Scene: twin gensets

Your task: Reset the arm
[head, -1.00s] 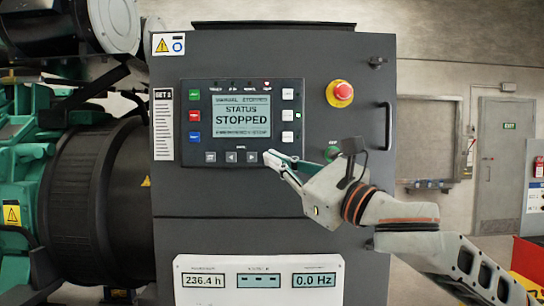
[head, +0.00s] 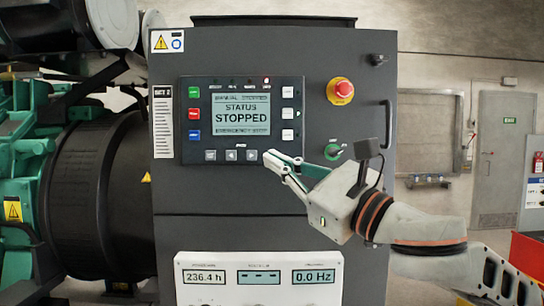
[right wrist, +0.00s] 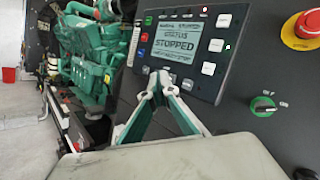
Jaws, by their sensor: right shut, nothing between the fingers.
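My right gripper (head: 270,158) is shut and empty, in front of the lower right corner of the control panel (head: 188,125) on the dark grey genset cabinet. The right wrist view shows its fingertips (right wrist: 158,80) together below the panel's screen; I cannot tell whether they touch the panel. The screen (head: 241,117) reads "STATUS STOPPED". A red lamp (head: 267,81) shows above it. A green rotary switch (head: 333,151) is right of the fingers, also clear in the right wrist view (right wrist: 263,106). My left gripper is not in view.
A red emergency stop button (head: 341,91) on a yellow base is right of the panel. A vertical door handle (head: 387,123) sticks out at the cabinet's right edge. A white meter plate (head: 258,293) is below. Green engine parts (head: 22,165) stand at the left.

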